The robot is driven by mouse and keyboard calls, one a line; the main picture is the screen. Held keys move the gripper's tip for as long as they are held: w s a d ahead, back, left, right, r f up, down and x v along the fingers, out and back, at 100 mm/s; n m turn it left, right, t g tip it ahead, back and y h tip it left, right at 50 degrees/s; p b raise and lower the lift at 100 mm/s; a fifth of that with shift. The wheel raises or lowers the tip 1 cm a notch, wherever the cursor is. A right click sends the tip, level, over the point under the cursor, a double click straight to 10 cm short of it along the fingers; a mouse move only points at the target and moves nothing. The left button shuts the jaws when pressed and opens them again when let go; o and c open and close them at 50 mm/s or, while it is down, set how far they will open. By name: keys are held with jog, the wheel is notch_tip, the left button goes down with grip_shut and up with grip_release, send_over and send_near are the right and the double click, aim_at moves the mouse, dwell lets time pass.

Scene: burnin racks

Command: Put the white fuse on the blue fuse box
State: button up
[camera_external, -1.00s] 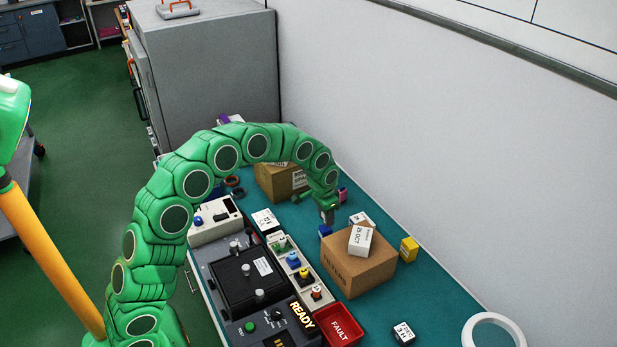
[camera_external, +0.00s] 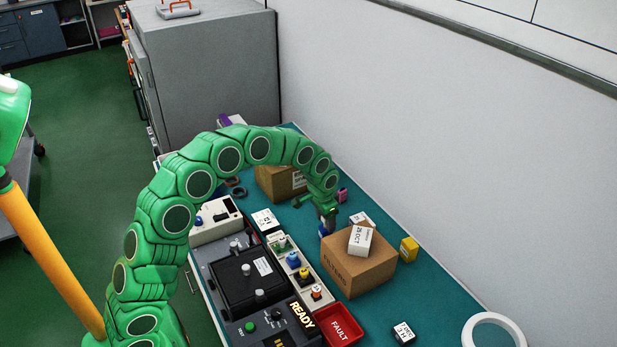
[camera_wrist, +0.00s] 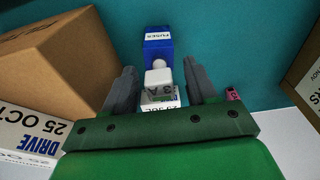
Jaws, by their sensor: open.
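In the wrist view, a white fuse (camera_wrist: 158,78) marked "3 A" sits between my gripper's (camera_wrist: 158,68) two spread fingers, with a gap on each side. The blue fuse box (camera_wrist: 158,44), labelled "FUSES", lies just beyond it on the teal bench; a small round white part shows between them. I cannot tell whether fuse and box touch. In the external view, my gripper (camera_external: 329,221) points down behind the large carton; a sliver of the blue box (camera_external: 323,231) shows beside it. The white fuse cannot be made out there.
A carton (camera_external: 357,266) with a white box (camera_external: 360,239) on top stands close beside my gripper. Another carton (camera_external: 272,182) stands beyond. A white labelled box (camera_wrist: 160,103) lies close behind the fuse. A yellow block (camera_external: 409,249) and a pink item (camera_external: 342,195) are near.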

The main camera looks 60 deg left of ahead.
notch_tip(320, 180, up, 12)
jog(key=s, duration=0.1)
jog(key=shift+s, duration=0.25)
